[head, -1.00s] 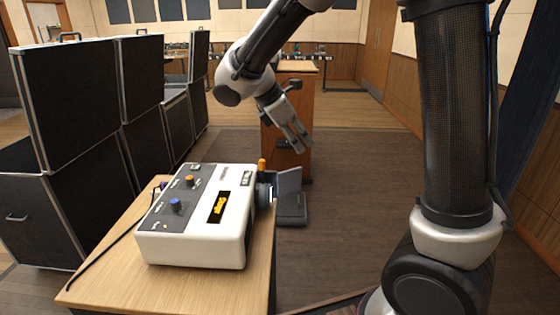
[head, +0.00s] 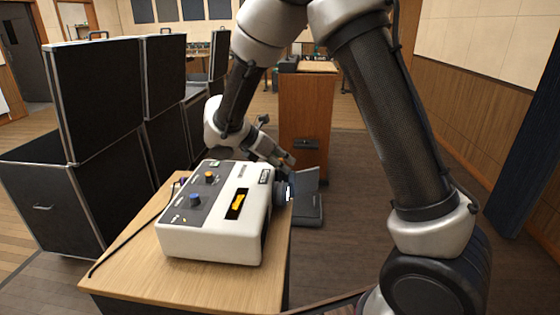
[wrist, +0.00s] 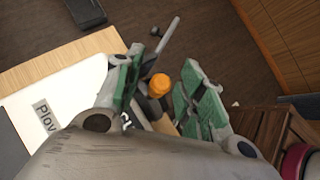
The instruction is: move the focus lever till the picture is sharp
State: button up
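A white projector-like box (head: 212,240) stands on a wooden table, with a dark lens (head: 282,190) at its right end. A small dark window (head: 237,204) on top shows an orange picture, its marks unclear at this size. The focus lever has an orange knob (wrist: 160,84), seen in the wrist view between the green finger pads; in the head view my gripper mostly covers it. My gripper (wrist: 163,72) is open, one finger on each side of the knob, with gaps visible. In the head view my gripper (head: 280,160) is just above the lens.
The table (head: 130,265) has a cable along its left side. Black cases (head: 100,110) stand to the left. A dark hinged panel (head: 308,206) is low behind the lens, and a wooden lectern (head: 305,110) stands farther back. Floor to the right is open.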

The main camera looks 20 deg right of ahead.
grip_shut()
jog(key=shift+s+a+m+t+h, duration=0.3)
jog(key=shift+s+t, duration=0.4)
jog(key=shift+s, duration=0.15)
grip_release()
jog(key=shift+a+r, duration=0.1)
jog(key=v, duration=1.2)
